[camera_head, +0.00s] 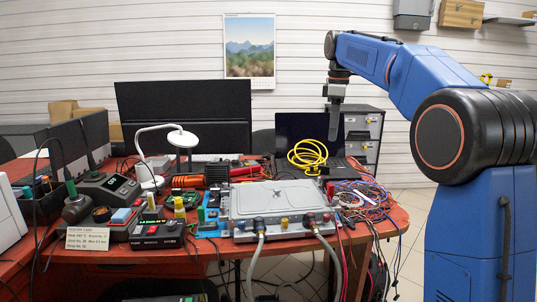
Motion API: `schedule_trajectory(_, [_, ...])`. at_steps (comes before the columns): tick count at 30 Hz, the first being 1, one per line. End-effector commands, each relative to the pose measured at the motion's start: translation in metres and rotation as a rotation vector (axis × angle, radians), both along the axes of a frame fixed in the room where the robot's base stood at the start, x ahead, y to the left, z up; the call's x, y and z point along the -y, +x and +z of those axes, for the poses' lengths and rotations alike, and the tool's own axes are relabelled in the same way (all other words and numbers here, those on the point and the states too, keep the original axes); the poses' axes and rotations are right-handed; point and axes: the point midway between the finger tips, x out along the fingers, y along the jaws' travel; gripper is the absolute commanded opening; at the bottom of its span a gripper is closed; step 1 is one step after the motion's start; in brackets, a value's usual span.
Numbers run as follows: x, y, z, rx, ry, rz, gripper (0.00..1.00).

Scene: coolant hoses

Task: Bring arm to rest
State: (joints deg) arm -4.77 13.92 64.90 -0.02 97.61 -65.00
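My blue arm comes in from the right side of the view and reaches over toward the back of the workbench. My gripper (335,122) hangs pointing down at the arm's far end, in front of the laptop screen and above the yellow cable. It appears clear of the bench. It is seen edge-on and small, so I cannot tell whether its fingers are open or shut. A grey metal unit (280,200) lies on the bench with two grey hoses (256,262) running down from its front fittings.
The red-brown workbench (392,218) is crowded. A laptop (292,128), a coiled yellow cable (309,155), tangled wires (368,198), a white lamp (182,139) and a soldering station (108,187) stand on it. A label card (88,239) is at the front left. The air around my gripper looks free.

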Motion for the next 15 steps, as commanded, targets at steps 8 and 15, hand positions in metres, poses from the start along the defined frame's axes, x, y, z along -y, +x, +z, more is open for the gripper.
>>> schedule_trajectory(8, [0.015, -0.078, -0.006, 0.060, 0.022, -0.209, 0.34])
schedule_trajectory(15, [0.026, -0.146, -0.027, 0.111, 0.051, -0.391, 0.34])
